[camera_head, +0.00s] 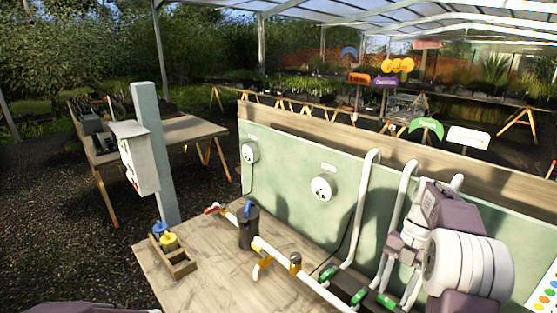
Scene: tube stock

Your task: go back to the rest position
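My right arm comes in at the right, in front of the green back panel (285,160). My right gripper (396,248) is above the right part of the wooden bench (200,275), by the white upright pipes (362,205). Its fingers are small and partly hidden, so I cannot tell whether it is open or shut. I see nothing clearly held in it. A purple part of mine shows at the bottom left edge. My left gripper is not in view.
A white pipe run with a dark cylinder (248,230) and green fittings (357,297) lies along the bench. A wooden tray (180,268) holds blue and yellow pieces. A post (155,150) with a grey box (133,158) stands at the left. The bench's front left is clear.

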